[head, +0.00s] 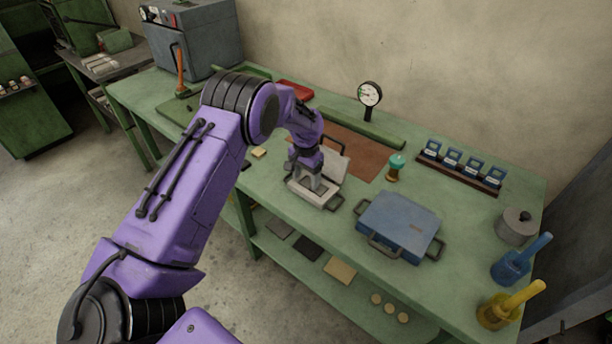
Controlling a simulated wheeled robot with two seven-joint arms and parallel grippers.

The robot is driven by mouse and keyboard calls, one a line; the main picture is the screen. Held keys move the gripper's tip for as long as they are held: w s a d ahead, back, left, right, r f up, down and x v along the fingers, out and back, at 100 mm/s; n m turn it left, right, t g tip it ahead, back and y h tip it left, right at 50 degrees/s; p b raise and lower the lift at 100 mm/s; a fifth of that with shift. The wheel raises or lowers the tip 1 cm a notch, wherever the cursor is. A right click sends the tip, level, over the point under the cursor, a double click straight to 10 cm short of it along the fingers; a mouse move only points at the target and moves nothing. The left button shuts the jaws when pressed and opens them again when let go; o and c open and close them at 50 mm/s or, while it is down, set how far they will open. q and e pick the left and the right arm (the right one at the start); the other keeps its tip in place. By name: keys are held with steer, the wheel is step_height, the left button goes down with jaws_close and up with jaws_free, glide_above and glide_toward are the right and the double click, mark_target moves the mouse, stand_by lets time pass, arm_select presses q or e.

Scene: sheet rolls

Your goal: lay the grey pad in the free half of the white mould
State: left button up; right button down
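The white mould (330,165) stands open near the front edge of the green bench, its two halves spread and a dark handle at each end. My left gripper (316,190) points down over the mould's near half, with its fingertips low at or in it. The fingers and wrist cover much of that half. I cannot make out a grey pad in or under the fingers, nor whether they are shut. My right gripper is not in view.
A closed blue case (400,222) stands right of the mould, with a teal-topped bottle (395,167) behind. A dial gauge (369,95) stands at the back. Dark and tan sheets (340,269) lie on the lower shelf. Blue (510,267) and yellow (497,311) handled pots stand far right.

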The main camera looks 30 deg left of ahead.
arm_select(q)
step_height(320, 180, up, 11)
steer(key=b, duration=0.2)
steer(key=shift+f, duration=0.2)
stand_by(0.9)
